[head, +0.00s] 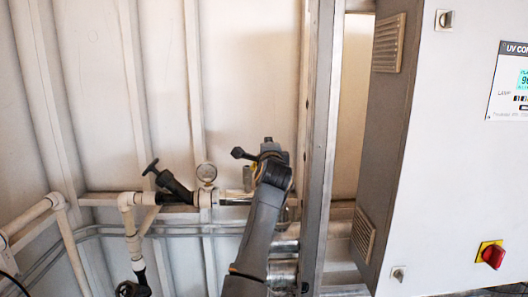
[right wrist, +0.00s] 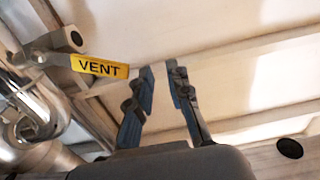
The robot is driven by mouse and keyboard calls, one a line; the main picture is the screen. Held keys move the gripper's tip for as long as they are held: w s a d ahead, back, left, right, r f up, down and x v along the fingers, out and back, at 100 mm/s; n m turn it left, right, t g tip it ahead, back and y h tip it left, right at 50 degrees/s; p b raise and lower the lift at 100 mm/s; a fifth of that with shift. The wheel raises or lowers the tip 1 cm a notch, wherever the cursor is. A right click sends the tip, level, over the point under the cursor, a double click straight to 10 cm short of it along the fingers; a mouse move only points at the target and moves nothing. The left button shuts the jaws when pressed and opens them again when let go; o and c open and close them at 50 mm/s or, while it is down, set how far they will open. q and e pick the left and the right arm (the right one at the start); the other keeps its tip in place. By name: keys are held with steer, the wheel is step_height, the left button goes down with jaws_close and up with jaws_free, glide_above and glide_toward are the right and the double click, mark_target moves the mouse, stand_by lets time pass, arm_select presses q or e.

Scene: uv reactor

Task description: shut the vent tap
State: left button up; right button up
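The vent tap shows in the right wrist view as a metal body with a lever in a yellow sleeve marked VENT (right wrist: 100,66), at the upper left. My right gripper (right wrist: 159,70) has its two blue-padded fingers apart with nothing between them. The yellow lever lies just left of the left finger in the picture, and I see no grip on it. In the head view my right arm rises from the bottom middle towards the pipework, and its wrist hides part of the pipes. I cannot make out the yellow lever there. My left gripper is not in view.
A metal post (head: 318,150) and the grey-sided control cabinet (head: 395,130) stand close on the right. Shiny metal pipes (right wrist: 30,130) lie below the tap.

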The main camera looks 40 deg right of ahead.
mark_target(253, 168)
steer(key=s+n+p, duration=0.1)
steer(key=n+p, duration=0.1)
steer(key=s+d+r+n+h+p, duration=0.1)
steer(key=n, duration=0.1)
steer(key=s+d+r+n+h+p, duration=0.1)
steer(key=n+p, duration=0.1)
steer(key=n, duration=0.1)
steer(key=shift+s+d+r+p, duration=0.1)
steer(key=shift+d+r+p, duration=0.1)
steer(key=shift+r+p, duration=0.1)
jaws_close()
steer(key=s+a+f+n+t+y+p, duration=0.25)
steer(key=a+n+p, duration=0.35)
steer(key=n, duration=0.7)
steer(key=s+a+f+n+t+y+p, duration=0.1)
steer(key=a+f+n+t+y+p, duration=0.2)
steer(key=a+n, duration=0.8)
steer(key=w+d+r+n+g+p, duration=0.1)
steer(key=w+d+n+g+p, duration=0.2)
steer(key=w+d, duration=0.45)
steer(key=shift+s+d+f+t+y+p, duration=0.2)
steer(key=shift+d+f+t+p, duration=0.1)
steer(key=shift+d+f+t, duration=0.15)
steer(key=shift+s+d+f+t+y+p, duration=0.15)
steer(key=shift+d+f+t+p, duration=0.15)
steer(key=shift+d+f, duration=0.15)
steer(key=shift+w, duration=0.2)
steer(key=shift+s+d+f+m+b, duration=0.1)
steer(key=shift+s+m+b, duration=0.05)
steer(key=shift+m+b, duration=0.75)
